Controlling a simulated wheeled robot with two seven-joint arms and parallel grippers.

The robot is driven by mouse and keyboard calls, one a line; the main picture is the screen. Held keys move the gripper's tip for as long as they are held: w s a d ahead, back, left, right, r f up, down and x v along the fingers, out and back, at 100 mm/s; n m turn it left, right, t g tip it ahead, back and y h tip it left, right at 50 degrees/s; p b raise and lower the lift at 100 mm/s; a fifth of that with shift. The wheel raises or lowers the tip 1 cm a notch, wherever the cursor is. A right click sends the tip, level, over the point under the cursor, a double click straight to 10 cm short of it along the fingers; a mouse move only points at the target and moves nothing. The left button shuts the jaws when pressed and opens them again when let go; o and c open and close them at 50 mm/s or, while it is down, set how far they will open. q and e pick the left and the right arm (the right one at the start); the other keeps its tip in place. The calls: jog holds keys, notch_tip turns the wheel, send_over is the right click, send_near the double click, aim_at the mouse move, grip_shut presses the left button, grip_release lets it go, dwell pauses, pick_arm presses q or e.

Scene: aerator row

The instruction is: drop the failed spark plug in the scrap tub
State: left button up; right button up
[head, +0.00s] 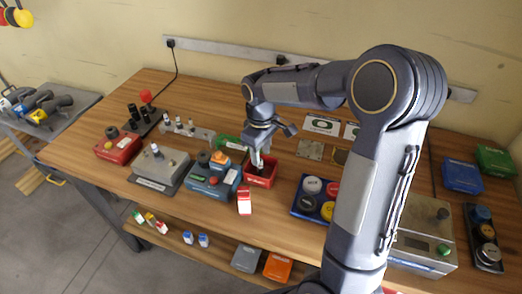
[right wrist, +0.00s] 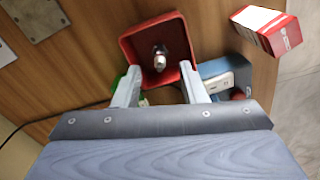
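The scrap tub is a small red open box (head: 262,177) near the middle of the bench; it also shows in the right wrist view (right wrist: 130,48). The spark plug (right wrist: 160,59), metallic and small, shows inside the tub in the right wrist view. My right gripper (head: 258,165) points down over the tub. In the right wrist view its two fingers (right wrist: 159,70) are spread apart, one on each side of the plug, with nothing between them that I can see held. My left gripper is not in view.
A red-and-white carton (head: 244,201) stands in front of the tub. A blue device (head: 212,181) is to its left, with a grey box (head: 160,168) beyond. A blue tray of round caps (head: 313,200) is to the right. A green object (head: 229,142) lies behind.

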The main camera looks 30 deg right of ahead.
jog(key=shift+r, duration=0.1)
notch_tip(320, 180, up, 7)
jog(key=p, duration=0.5)
jog(key=shift+p, duration=0.4)
jog(key=s+a+r+m+t+y, duration=0.2)
jog(key=s+a+m, duration=0.1)
jog(key=s, duration=0.8)
jog(key=s+a+r+m+t+y, duration=0.1)
jog(key=s+a+r+m+t, duration=0.2)
jog(key=s, duration=0.8)
jog(key=shift+a+m+t+y, duration=0.3)
jog(key=shift+a+m+y, duration=0.15)
jog(key=shift+a, duration=0.2)
